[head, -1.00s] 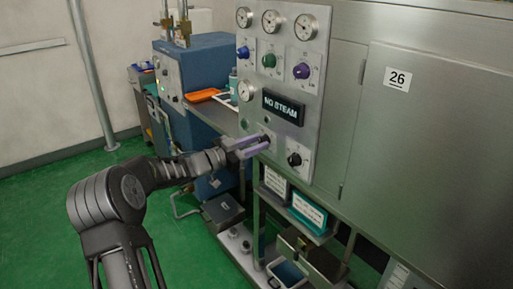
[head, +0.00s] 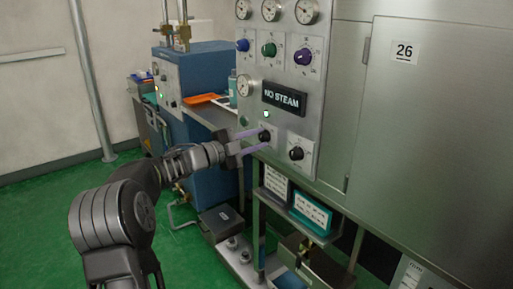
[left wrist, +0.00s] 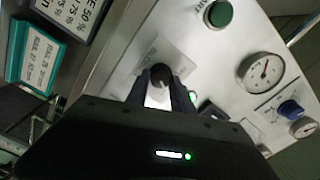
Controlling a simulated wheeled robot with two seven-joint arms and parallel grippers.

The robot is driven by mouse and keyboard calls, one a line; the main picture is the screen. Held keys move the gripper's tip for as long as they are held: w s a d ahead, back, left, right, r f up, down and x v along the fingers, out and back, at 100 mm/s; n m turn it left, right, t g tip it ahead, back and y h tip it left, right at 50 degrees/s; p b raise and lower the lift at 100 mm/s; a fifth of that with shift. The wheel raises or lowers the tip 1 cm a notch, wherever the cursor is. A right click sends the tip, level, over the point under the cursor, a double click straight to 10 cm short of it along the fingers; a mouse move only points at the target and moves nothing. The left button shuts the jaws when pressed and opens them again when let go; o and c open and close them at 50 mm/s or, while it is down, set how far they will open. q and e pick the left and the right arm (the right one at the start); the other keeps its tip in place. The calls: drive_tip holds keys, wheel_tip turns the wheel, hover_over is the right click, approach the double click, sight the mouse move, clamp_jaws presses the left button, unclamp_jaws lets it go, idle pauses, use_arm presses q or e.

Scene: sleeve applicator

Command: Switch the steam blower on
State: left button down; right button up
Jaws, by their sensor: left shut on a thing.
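The control panel (head: 294,95) carries gauges, coloured knobs and a dark NO STEAM display (head: 285,96). Under the display a small lamp (head: 266,114) glows green. Below it is a black knob (head: 264,136), and a second black knob (head: 296,153) sits to its right. My left gripper (head: 257,141) reaches the panel from the left, its purple fingers on either side of the first black knob. In the left wrist view this knob (left wrist: 161,75) sits between the fingertips, and the gripper is shut on it. My right gripper is in neither view.
A blue machine (head: 207,72) stands behind at the left, with an orange tray (head: 201,98) near it. Teal and white signs (head: 310,212) stand on a shelf below the panel. Green floor is open at the left.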

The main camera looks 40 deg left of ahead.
use_arm(q)
drive_tip(key=m+b, duration=0.2)
drive_tip(key=m, duration=0.1)
drive_tip(key=shift+f+m, duration=0.15)
drive_tip(key=shift+m, duration=0.15)
idle(0.4)
drive_tip(key=c, duration=1.1)
unclamp_jaws()
drive_tip(key=v, duration=0.7)
drive_tip(key=shift+s, duration=0.4)
drive_tip(key=shift+a, duration=0.2)
